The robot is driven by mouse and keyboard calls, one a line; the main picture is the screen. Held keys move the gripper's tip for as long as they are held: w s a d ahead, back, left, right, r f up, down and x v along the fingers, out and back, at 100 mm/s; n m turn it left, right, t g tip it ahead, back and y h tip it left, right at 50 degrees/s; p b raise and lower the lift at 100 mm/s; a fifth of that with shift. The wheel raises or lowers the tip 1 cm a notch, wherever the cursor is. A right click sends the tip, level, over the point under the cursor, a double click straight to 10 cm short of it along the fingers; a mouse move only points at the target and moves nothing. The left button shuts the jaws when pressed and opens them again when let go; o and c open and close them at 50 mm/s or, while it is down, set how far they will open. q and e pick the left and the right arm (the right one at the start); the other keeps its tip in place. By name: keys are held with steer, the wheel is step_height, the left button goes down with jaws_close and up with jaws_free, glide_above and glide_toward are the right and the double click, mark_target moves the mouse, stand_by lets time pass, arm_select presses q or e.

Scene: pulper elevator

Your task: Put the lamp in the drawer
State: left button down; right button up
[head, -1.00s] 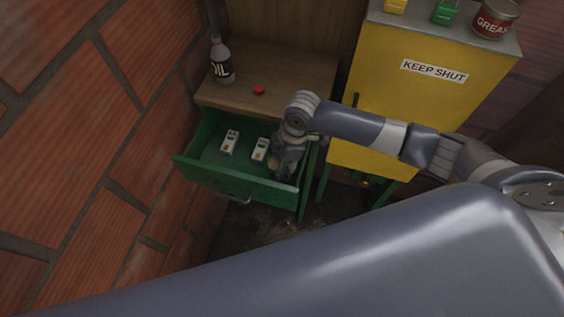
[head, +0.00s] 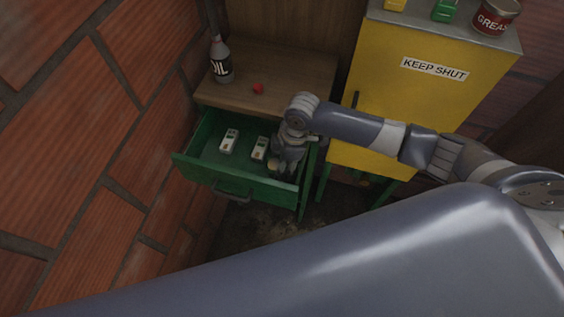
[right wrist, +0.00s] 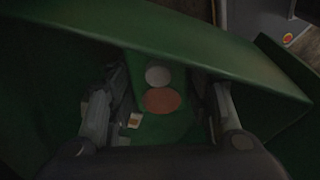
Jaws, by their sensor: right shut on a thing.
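The green drawer (head: 235,188) is pulled open beneath a wooden top. My right gripper (head: 284,166) reaches down into its right side. In the right wrist view my right gripper (right wrist: 163,112) is shut on a green thing with a pale disc and an orange disc, which I take to be the lamp (right wrist: 160,88). The fingers stand on both sides of it, inside the drawer walls. In the head view the gripper mostly hides it. I cannot tell whether it touches the drawer floor. My left gripper is not in view.
Two pale devices, one on the left (head: 229,140) and one nearer my gripper (head: 260,148), lie in the drawer. An oil bottle (head: 221,62) and a small red object (head: 258,88) are on the wooden top. A yellow cabinet (head: 400,100) stands close on the right, a brick wall (head: 70,130) on the left.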

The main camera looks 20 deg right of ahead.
steer(key=shift+s+f, duration=0.15)
steer(key=shift+f, duration=0.15)
steer(key=shift+s+f, duration=0.3)
steer(key=shift+f, duration=0.05)
steer(key=o, duration=1.2)
steer(key=shift+c, duration=0.2)
steer(key=shift+o, duration=1)
steer(key=shift+w+f, duration=0.1)
steer(key=shift+f, duration=0.05)
steer(key=shift+w, duration=0.2)
